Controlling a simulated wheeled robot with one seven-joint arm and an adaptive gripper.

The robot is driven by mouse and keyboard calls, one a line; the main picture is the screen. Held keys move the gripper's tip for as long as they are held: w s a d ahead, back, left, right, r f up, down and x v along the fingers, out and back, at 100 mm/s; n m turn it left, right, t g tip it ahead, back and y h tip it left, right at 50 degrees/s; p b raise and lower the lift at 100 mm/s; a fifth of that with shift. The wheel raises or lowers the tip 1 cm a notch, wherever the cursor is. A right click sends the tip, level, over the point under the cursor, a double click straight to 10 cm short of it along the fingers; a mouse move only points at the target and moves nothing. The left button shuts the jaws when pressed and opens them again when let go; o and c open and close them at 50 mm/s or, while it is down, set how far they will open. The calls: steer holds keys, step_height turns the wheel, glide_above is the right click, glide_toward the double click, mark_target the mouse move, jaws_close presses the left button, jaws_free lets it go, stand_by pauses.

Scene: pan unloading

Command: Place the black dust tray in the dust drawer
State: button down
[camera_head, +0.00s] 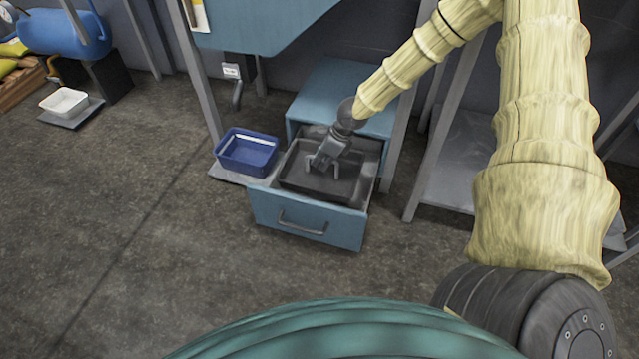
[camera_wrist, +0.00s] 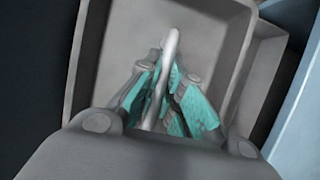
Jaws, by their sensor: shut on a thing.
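The black dust tray (camera_head: 292,181) is inside the open blue dust drawer (camera_head: 335,226) in the head view. Its grey-looking inside fills much of the wrist view (camera_wrist: 215,30). My gripper (camera_head: 325,162) reaches down into the tray from above. In the wrist view my gripper (camera_wrist: 168,95) has its teal-padded fingers closed around the tray's pale bar handle (camera_wrist: 172,48). The tray appears to lie within the drawer walls; whether it rests on the drawer floor cannot be told. The drawer is pulled out of its blue cabinet (camera_head: 330,85).
A blue bin (camera_head: 247,152) stands just left of the drawer on a low plate. Metal frame legs (camera_head: 195,75) flank the cabinet. A white bin (camera_head: 64,102) sits far left. The floor in front of the drawer is clear.

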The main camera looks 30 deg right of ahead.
mark_target(325, 176)
step_height(325, 176, down, 10)
steer(key=b, duration=0.5)
steer(key=shift+d+f+b, duration=0.1)
steer(key=shift+f+b, duration=0.1)
steer(key=shift+b, duration=0.1)
steer(key=shift+r, duration=0.1)
steer(key=c, duration=1.5)
jaws_free()
steer(key=shift+c, duration=0.2)
steer(key=p+v, duration=0.3)
steer(key=v, duration=0.3)
steer(key=shift+r+p, duration=0.1)
steer(key=shift+p, duration=0.3)
steer(key=shift+s+d+r+p, duration=0.2)
steer(key=shift+s+r+p, duration=0.1)
steer(key=shift+r, duration=0.3)
